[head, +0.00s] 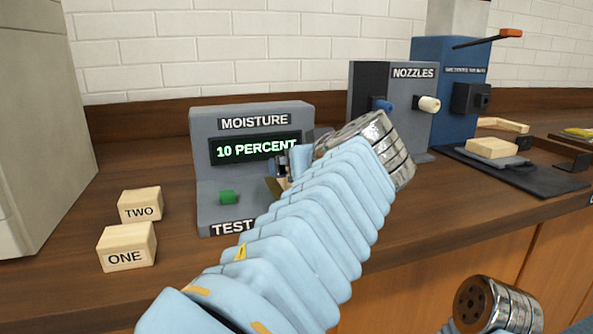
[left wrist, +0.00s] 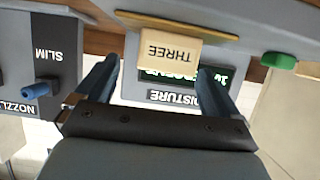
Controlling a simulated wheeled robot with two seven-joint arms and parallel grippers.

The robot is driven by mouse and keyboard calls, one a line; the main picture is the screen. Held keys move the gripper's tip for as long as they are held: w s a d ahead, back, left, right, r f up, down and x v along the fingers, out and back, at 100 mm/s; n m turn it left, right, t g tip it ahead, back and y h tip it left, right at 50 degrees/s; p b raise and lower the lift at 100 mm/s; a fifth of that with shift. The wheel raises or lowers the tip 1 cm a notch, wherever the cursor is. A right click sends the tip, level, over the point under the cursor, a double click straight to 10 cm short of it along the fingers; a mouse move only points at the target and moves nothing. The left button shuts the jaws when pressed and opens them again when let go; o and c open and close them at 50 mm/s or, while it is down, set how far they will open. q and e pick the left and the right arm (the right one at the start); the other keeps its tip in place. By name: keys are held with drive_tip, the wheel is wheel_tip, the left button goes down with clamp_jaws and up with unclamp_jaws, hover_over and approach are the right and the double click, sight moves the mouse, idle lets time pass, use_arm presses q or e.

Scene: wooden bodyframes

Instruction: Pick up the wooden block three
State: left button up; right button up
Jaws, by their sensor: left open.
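The wooden block three (left wrist: 168,48) shows in the left wrist view as a pale block with its label upside down. It lies in front of the moisture tester's screen, between and just beyond my left fingertips. My left gripper (left wrist: 158,68) is open, with one finger on each side of the block; I cannot tell if either touches it. In the head view my left arm crosses in front of the tester and hides most of the gripper and block. The grey moisture tester (head: 202,150) reads 10 PERCENT and has a green button (head: 228,197). My right gripper is out of view.
Blocks two (head: 140,204) and one (head: 127,246) sit on the wooden counter left of the tester. The nozzles stand (head: 362,85) is behind my left wrist. A blue machine (head: 431,70) and a block on a dark plate (head: 491,147) stand further right.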

use_arm(q)
drive_tip(key=p+x, duration=0.1)
drive_tip(key=x, duration=0.4)
drive_tip(key=shift+a+f, duration=0.15)
drive_tip(key=shift+a, duration=0.1)
drive_tip(key=shift+s, duration=0.1)
drive_tip(key=c, duration=1.2)
